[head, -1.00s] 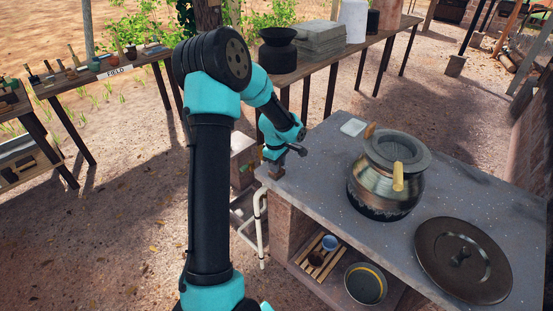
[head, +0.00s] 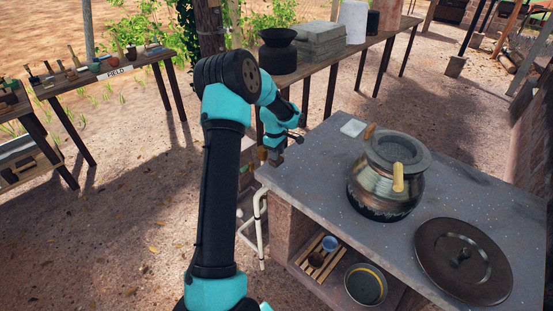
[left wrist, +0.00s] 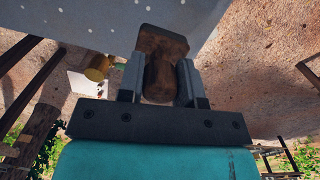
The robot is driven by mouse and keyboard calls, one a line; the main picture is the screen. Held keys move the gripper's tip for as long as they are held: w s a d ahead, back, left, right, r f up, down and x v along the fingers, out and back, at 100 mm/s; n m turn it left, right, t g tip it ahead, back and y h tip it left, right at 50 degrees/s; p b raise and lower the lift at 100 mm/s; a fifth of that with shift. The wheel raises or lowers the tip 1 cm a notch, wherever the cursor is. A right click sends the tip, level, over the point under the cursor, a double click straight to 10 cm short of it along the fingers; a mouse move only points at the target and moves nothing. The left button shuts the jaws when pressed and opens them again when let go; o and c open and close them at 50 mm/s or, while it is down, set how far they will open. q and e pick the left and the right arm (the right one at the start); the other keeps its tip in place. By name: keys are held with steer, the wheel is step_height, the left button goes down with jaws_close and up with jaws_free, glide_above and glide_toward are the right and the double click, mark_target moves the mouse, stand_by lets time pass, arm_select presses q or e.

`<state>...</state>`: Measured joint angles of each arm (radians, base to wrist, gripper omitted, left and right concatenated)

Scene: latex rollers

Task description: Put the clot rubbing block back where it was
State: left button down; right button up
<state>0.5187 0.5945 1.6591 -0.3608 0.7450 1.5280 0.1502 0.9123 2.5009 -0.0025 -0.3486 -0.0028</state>
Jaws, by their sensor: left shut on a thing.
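The clot rubbing block is a brown wooden piece (left wrist: 163,48) with a rounded grip, seen in the left wrist view. My left gripper (left wrist: 162,82) is shut on that grip, one finger on each side. In the head view my left gripper (head: 273,155) is at the far left corner of the grey speckled counter (head: 320,170). The block is small and partly hidden there, and I cannot tell whether it touches the counter. My right gripper is not in view.
On the counter stand a metal pot (head: 385,190) with a dark rim and yellowish pieces on it, a dark round lid (head: 462,260) and a small pale dish (head: 352,128). The counter's left front is clear. A white pipe (head: 261,230) runs beside the counter.

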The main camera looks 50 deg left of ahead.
arm_select(q)
steer(key=shift+f, duration=1.55)
steer(key=shift+f, duration=0.1)
steer(key=c, duration=0.8)
jaws_free()
steer(key=r, duration=1.2)
steer(key=shift+s+a+r, duration=0.1)
steer(key=shift+s+a, duration=0.1)
steer(key=shift+a, duration=0.1)
